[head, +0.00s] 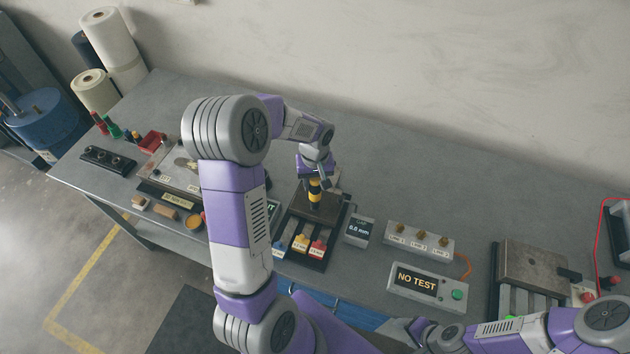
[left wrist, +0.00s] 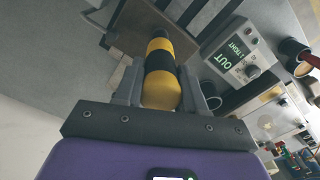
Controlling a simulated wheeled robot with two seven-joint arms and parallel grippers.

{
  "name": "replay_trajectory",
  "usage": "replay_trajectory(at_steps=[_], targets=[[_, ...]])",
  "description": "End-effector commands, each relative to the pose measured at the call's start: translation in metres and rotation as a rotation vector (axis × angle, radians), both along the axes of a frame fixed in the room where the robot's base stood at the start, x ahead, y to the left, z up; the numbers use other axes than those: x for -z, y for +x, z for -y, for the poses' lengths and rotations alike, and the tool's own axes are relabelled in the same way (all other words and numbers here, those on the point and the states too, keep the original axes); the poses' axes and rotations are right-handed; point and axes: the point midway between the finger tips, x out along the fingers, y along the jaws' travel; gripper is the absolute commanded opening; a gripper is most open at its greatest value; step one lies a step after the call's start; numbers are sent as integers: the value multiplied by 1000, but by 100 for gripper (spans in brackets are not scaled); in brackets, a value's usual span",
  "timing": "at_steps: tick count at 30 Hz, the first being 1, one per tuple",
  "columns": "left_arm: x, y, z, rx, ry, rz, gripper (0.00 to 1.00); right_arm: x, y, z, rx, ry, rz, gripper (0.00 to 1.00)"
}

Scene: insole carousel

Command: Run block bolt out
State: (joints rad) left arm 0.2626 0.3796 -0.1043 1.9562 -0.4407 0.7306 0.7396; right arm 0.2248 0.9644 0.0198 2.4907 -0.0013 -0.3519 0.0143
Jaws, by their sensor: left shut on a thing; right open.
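A yellow-and-black striped handle (head: 314,190) stands up from the brown block (head: 325,209) on a dark slotted base at the middle of the bench. My left gripper (head: 316,178) is shut on this handle from above. In the left wrist view the striped handle (left wrist: 161,72) lies between both fingers, and the brown block (left wrist: 140,30) is beyond it. A small display box (left wrist: 238,58) there reads OUT; in the head view my left arm partly hides it. My right gripper (head: 402,324) is open, low at the bottom edge, away from the block.
Colored tags (head: 300,243) sit in front of the block. A second brown plate (head: 533,262) is further right. The back of the bench is clear.

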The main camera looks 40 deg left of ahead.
Motion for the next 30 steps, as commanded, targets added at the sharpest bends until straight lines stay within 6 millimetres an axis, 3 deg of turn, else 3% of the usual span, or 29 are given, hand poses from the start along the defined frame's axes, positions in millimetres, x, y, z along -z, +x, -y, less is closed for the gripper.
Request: replay_trajectory(at_steps=[30], targets=[[8,1,0,0,0,3,3,7,0,0,0,0,0,59]])
